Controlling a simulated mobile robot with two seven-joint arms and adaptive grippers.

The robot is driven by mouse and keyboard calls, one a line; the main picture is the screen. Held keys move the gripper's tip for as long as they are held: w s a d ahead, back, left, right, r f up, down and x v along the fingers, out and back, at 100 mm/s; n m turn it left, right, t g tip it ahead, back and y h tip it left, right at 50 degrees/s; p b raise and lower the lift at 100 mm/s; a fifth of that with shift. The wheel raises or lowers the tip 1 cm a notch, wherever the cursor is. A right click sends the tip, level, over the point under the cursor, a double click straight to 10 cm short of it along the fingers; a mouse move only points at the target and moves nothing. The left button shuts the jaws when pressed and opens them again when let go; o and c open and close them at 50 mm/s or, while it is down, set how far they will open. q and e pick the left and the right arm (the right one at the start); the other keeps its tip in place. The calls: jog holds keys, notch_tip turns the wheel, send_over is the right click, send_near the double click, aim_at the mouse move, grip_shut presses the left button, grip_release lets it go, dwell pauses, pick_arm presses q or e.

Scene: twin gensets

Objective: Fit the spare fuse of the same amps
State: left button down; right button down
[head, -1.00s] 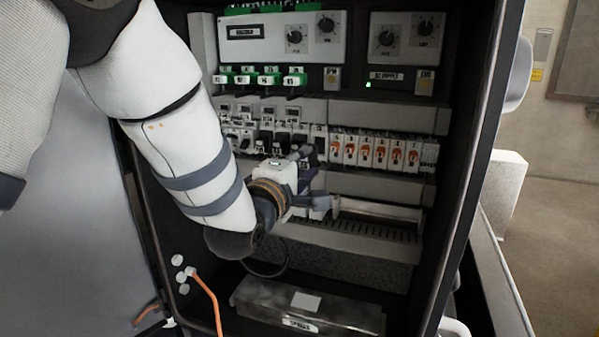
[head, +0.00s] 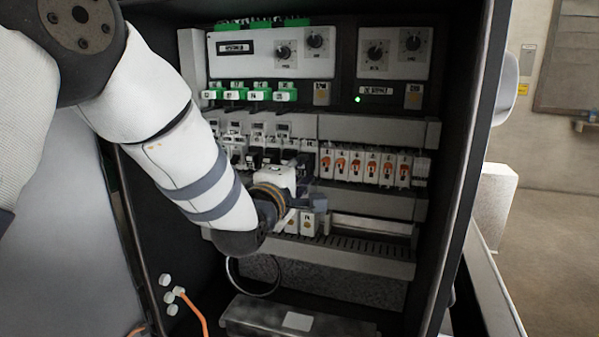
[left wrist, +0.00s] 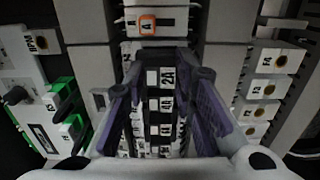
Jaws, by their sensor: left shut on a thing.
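My left gripper (left wrist: 170,82) has its purple fingers on either side of the middle row of black and white blocks (left wrist: 166,105) in the left wrist view. The top label reads 2A, with what looks like 4A below it. The gripper is shut on a dark part at the fingertips. I cannot tell exactly which part it is. In the head view the left gripper (head: 314,197) is in front of the panel, just above the lower row of white fuse holders (head: 308,222). Holders with F labels (left wrist: 264,88) show at the right of the wrist view. My right gripper is not in view.
White modules with orange levers (head: 357,165) stand to the right of the gripper. Grey slotted ducts (head: 340,250) run below. Green connectors (head: 260,94) and a knob panel (head: 270,52) are above. A grey box (head: 260,318) lies at the cabinet bottom.

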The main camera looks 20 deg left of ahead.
pick_arm(q)
jog(key=shift+s+r, duration=0.1)
dwell(0.6)
jog(key=shift+w, duration=0.65)
dwell(1.4)
jog(key=c, duration=1.2)
grip_release()
jog(key=shift+c, duration=0.2)
